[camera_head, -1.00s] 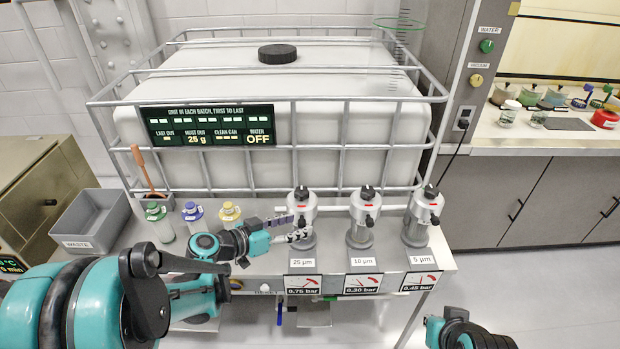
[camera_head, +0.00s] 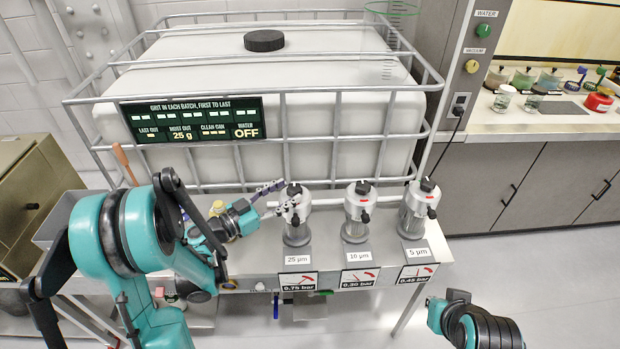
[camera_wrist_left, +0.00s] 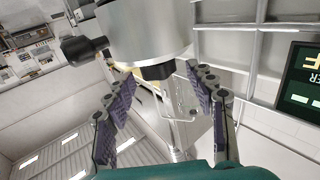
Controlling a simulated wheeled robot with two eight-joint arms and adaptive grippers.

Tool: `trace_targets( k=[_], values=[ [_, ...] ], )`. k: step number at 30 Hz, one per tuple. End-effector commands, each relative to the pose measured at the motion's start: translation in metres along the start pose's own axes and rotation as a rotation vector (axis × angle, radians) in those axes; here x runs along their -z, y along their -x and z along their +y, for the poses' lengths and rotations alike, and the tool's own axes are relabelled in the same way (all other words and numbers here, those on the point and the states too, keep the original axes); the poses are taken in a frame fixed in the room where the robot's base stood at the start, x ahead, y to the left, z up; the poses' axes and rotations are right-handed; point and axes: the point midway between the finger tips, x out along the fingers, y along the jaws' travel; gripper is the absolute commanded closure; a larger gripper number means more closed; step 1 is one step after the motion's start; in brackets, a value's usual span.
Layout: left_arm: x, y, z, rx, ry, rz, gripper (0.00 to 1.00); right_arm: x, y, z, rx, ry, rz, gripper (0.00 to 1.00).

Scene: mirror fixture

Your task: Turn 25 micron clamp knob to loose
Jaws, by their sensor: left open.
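The 25 µm canister (camera_head: 297,233) is a metal filter housing on the bench, with a black knob (camera_head: 293,189) on top. In the left wrist view its metal cap (camera_wrist_left: 145,28) appears inverted, with the top knob (camera_wrist_left: 157,72) near the middle and a black side knob (camera_wrist_left: 82,48) to the left. My left gripper (camera_head: 280,198) is at the canister's top left. Its spread fingers are on either side of the top knob in the wrist view, and I see no contact with it. Fingers partly hide the canister's front. I see no right gripper fingers, only part of my right arm.
The 10 µm canister (camera_head: 357,220) and 5 µm canister (camera_head: 414,215) stand to the right. A large white caged tank (camera_head: 330,130) is close behind. A yellow-capped bottle (camera_head: 217,207) is left of my gripper. Pressure labels line the bench front.

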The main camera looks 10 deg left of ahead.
Motion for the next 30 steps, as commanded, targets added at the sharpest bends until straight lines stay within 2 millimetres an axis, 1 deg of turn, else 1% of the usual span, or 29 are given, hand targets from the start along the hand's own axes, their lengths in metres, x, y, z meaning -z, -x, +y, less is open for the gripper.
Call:
trace_targets(
  k=[9, 12, 17, 24, 25, 26, 27, 29, 30],
  values=[
    [-0.002, -0.051, 0.002, -0.004, 0.001, 0.000, 0.45, -0.008, -0.010, 0.000, 0.000, 0.000, 0.000, 1.00],
    [-0.002, -0.063, 0.001, -0.003, 0.001, 0.000, 0.45, -0.009, -0.013, 0.000, 0.000, 0.000, 0.000, 1.00],
    [-0.001, -0.073, 0.001, -0.002, 0.001, -0.001, 0.45, -0.010, -0.014, 0.000, 0.000, 0.000, 0.000, 1.00],
    [0.000, -0.073, 0.001, 0.000, 0.001, -0.001, 0.45, -0.010, -0.013, 0.000, 0.000, 0.000, 0.000, 1.00],
    [0.000, -0.073, 0.001, 0.000, 0.001, -0.001, 0.50, -0.010, -0.013, 0.000, 0.000, 0.000, 0.000, 1.00],
    [0.000, -0.073, 0.001, -0.001, 0.001, -0.001, 0.58, -0.010, -0.013, 0.000, 0.000, 0.000, 0.000, 1.00],
    [0.000, -0.073, 0.001, -0.001, 0.001, -0.001, 0.69, -0.010, -0.013, 0.000, 0.000, 0.000, 0.000, 1.00],
    [0.000, -0.073, 0.001, -0.001, 0.001, -0.001, 0.84, -0.010, -0.013, 0.000, 0.000, 0.000, 0.000, 1.00],
    [0.000, -0.073, 0.001, -0.001, 0.001, -0.001, 0.95, -0.010, -0.013, 0.000, 0.000, 0.000, 0.000, 1.00]
  ],
)
